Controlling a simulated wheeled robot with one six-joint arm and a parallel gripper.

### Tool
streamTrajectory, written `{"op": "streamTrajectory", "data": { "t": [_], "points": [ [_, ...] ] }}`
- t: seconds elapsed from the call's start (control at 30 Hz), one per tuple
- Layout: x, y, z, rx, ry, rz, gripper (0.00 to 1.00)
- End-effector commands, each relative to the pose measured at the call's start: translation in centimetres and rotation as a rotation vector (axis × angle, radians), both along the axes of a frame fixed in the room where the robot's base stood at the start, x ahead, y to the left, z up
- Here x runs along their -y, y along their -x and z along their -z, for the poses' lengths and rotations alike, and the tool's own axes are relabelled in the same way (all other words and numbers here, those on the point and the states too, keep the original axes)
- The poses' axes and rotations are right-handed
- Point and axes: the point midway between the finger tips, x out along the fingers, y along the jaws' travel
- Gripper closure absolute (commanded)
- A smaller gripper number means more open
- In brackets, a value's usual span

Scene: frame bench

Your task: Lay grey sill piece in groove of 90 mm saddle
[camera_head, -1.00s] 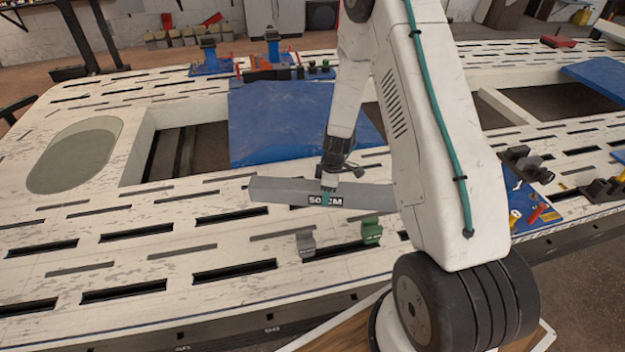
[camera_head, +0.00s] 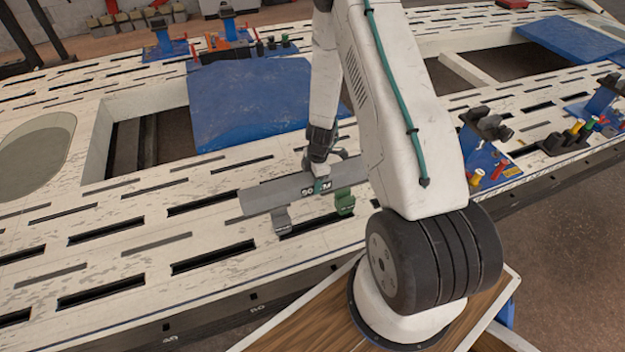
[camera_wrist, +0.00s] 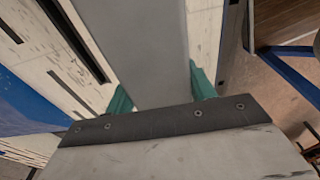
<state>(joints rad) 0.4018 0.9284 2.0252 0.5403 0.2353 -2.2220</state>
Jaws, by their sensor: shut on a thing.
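The grey sill piece (camera_head: 262,198) is a long bar with a partly covered dark label, held across and tilted in the picture. My gripper (camera_head: 319,183) is shut on it near the label. In the wrist view the bar (camera_wrist: 140,45) runs between the two green fingers of my gripper (camera_wrist: 160,92). A grey saddle (camera_head: 282,221) and a green saddle (camera_head: 345,203) stand on the slotted bench under the bar. The bar hides their tops, so I cannot tell whether it touches them or which saddle is 90 mm.
The slotted white bench (camera_head: 110,222) is clear to the left. A blue panel (camera_head: 240,100) lies behind the bar. Blue stands with clamps and coloured handles (camera_head: 488,150) are at the right. Bench openings (camera_head: 150,140) lie at the back left.

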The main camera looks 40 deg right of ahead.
Motion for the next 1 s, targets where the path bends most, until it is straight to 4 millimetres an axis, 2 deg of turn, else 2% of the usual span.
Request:
{"op": "streamTrajectory", "data": {
  "t": [0.27,1.0],
  "points": [
    [0.2,-0.1,1.1,0.002,0.000,0.001,1.00],
    [0.2,-0.1,6.8,0.002,0.001,0.001,1.00]
  ]
}}
